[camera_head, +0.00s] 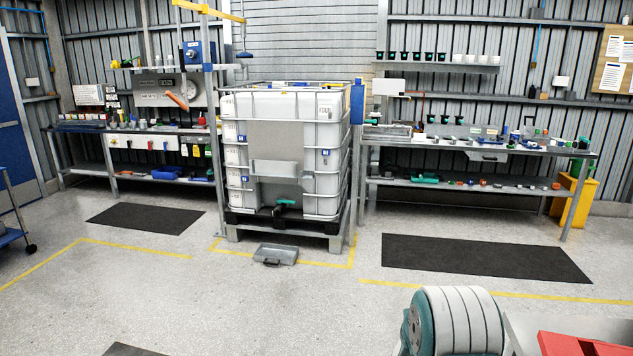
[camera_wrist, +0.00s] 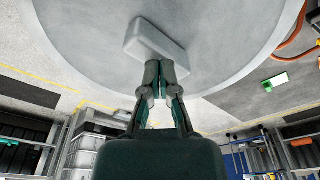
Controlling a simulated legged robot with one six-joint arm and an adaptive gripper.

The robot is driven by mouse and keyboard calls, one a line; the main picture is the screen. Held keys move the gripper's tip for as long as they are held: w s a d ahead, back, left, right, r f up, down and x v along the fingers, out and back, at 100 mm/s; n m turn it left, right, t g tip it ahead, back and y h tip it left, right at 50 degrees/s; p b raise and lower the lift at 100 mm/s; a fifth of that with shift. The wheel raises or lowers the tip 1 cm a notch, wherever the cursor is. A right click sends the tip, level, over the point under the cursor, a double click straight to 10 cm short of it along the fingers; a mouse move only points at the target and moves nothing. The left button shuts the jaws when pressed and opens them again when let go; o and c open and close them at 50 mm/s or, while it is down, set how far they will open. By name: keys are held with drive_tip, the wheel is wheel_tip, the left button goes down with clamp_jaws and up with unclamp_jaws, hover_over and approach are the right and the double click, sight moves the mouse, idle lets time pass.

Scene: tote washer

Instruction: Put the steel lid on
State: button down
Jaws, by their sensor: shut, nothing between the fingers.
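A large round, light grey disc, which looks like the steel lid (camera_wrist: 90,45), fills the upper part of the wrist view. A raised rectangular block (camera_wrist: 155,40), like a handle, stands on its face. My gripper (camera_wrist: 166,70) is shut and empty. Its fingertips are in front of the block's lower edge in the picture; I cannot tell whether they touch it. The disc's upper edge is cut off by the frame. I cannot make out the lid or my gripper in the head view, and no opening for the lid is clear there.
A caged white tank (camera_head: 335,205) stands on a pallet, with a grey tray (camera_head: 275,254) on the floor before it. Benches (camera_head: 480,147) with small items line the back wall. A red container (camera_head: 585,344) is at lower right. Open floor lies centre-left.

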drive_tip(key=shift+f, duration=0.2)
wheel_tip(320, 180, up, 9)
idle(1.3)
